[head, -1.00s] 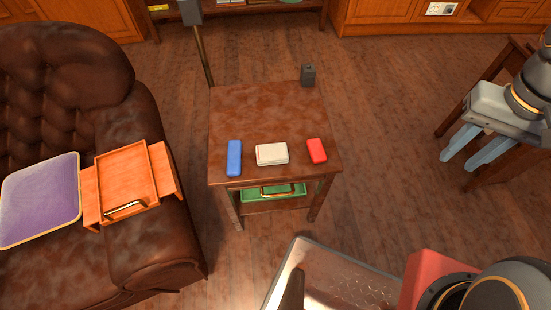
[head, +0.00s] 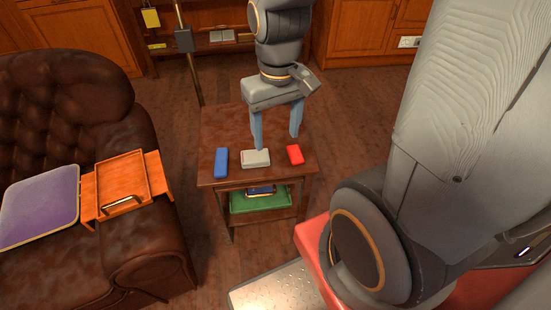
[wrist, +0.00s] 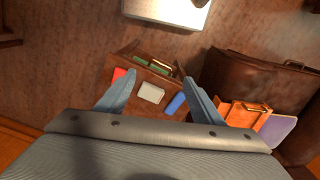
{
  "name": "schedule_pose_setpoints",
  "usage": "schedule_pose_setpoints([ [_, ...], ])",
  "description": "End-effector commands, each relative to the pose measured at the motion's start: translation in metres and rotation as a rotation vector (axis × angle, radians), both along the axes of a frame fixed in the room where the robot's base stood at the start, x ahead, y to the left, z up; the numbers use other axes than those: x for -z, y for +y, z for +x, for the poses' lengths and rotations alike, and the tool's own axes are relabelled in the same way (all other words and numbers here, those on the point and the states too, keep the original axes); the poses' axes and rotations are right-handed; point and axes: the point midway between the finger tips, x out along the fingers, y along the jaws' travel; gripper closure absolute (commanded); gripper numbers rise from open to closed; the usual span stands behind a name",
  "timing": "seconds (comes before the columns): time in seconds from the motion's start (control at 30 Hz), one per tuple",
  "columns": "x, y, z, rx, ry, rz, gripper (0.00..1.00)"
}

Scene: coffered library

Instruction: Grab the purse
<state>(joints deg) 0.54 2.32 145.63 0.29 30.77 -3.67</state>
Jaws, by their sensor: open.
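Three small items lie in a row on the small wooden table (head: 222,124): a blue oblong case (head: 221,162), a pale box-like item (head: 255,158) and a small red item (head: 295,155). I cannot tell for certain which is the purse. My gripper (head: 276,140) points down over the table, open and empty. In the head view its fingers appear just behind the pale and red items. In the wrist view, the red item (wrist: 119,74), the pale item (wrist: 151,93) and the blue case (wrist: 175,104) show between and beside the fingers.
A green tray (head: 246,207) holding something blue is on the table's lower shelf. A brown leather sofa (head: 60,110) at left bears an orange wooden tray (head: 122,182) and a purple cushion-like panel (head: 40,205). A floor-lamp pole (head: 193,80) stands behind the table.

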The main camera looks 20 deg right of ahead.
Motion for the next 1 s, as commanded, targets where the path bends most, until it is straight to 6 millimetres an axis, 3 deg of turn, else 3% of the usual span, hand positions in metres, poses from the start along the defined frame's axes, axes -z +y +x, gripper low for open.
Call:
schedule_pose_setpoints([
  [0.03, 0.007, -0.005, 0.008, -0.04, 0.005, -0.001, 0.3],
  [0.17, 0.03, -0.024, 0.039, -0.242, 0.012, -0.005, 0.08],
  [0.3, 0.07, -0.055, 0.079, -0.537, 0.017, -0.009, 0.08],
  [0.5, 0.136, -0.103, 0.119, -0.946, 0.021, -0.012, 0.08],
  [0.7, 0.184, -0.136, 0.137, -1.222, 0.019, -0.015, 0.08],
  [1.0, 0.213, -0.147, 0.142, -1.328, 0.019, -0.017, 0.08],
])
